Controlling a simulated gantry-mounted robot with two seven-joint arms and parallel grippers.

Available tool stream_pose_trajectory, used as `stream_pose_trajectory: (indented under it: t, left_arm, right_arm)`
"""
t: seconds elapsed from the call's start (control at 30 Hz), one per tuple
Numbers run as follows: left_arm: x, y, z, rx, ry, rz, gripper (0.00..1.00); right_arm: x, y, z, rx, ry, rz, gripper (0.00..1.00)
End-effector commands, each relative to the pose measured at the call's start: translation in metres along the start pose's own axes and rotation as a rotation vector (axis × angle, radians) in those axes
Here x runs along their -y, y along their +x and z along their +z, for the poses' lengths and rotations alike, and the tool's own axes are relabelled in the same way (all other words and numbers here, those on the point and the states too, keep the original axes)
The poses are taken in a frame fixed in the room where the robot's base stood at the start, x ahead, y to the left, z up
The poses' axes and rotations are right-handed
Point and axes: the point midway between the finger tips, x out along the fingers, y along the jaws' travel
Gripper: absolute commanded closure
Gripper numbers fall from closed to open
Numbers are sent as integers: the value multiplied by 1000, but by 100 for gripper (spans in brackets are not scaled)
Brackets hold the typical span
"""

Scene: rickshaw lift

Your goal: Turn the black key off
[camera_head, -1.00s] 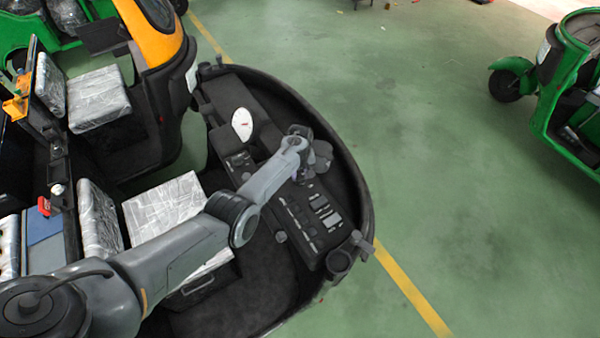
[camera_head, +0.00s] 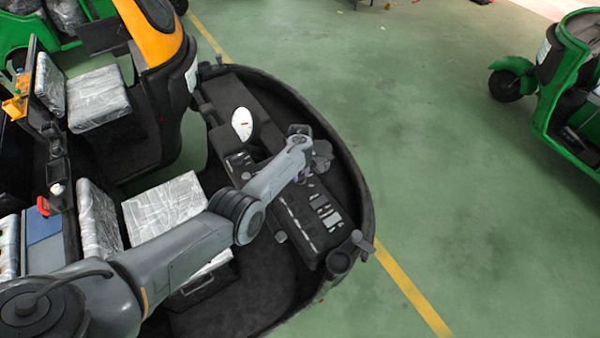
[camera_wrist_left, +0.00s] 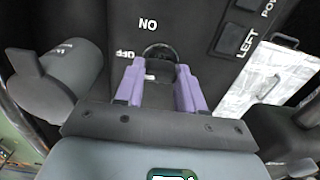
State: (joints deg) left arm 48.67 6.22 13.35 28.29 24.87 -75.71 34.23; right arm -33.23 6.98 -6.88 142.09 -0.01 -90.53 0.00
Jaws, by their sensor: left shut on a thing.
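In the left wrist view, the black key (camera_wrist_left: 159,52) is a small dark piece on a dark panel. It sits between the two purple fingertips of my left gripper (camera_wrist_left: 160,78), which is shut on it. The key's exact angle is hard to tell. In the head view my left gripper (camera_head: 320,156) is over the dashboard (camera_head: 290,222), and the key is hidden there. My right gripper is not in view.
In the wrist view a grey knob-like part (camera_wrist_left: 58,82) stands left of the fingers, and the panel's LEFT label (camera_wrist_left: 247,40) is at right. In the head view a white round gauge (camera_head: 242,124) and plastic-wrapped seats (camera_head: 165,212) are near my arm.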

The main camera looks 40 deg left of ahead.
Motion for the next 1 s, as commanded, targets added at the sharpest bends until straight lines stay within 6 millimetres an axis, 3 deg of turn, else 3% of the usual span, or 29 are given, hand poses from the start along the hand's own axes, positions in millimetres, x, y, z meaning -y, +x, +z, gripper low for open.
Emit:
stream_pose_trajectory:
  t: [0.13, 0.17, 0.3, 0.67, 1.0]
  left_arm:
    - [0, 0, 0, 0, -4, 0, 92]
    - [0, 0, 0, 0, -4, 0, 59]
    - [0, 0, 0, 0, -2, 0, 37]
    - [0, -3, 0, -1, 0, 0, 36]
    - [0, -49, -1, -3, -2, 1, 36]
  right_arm:
    - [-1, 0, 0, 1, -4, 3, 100]
    - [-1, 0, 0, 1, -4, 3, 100]
    - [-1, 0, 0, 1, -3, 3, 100]
    - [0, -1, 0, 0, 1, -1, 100]
    - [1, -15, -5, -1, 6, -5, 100]
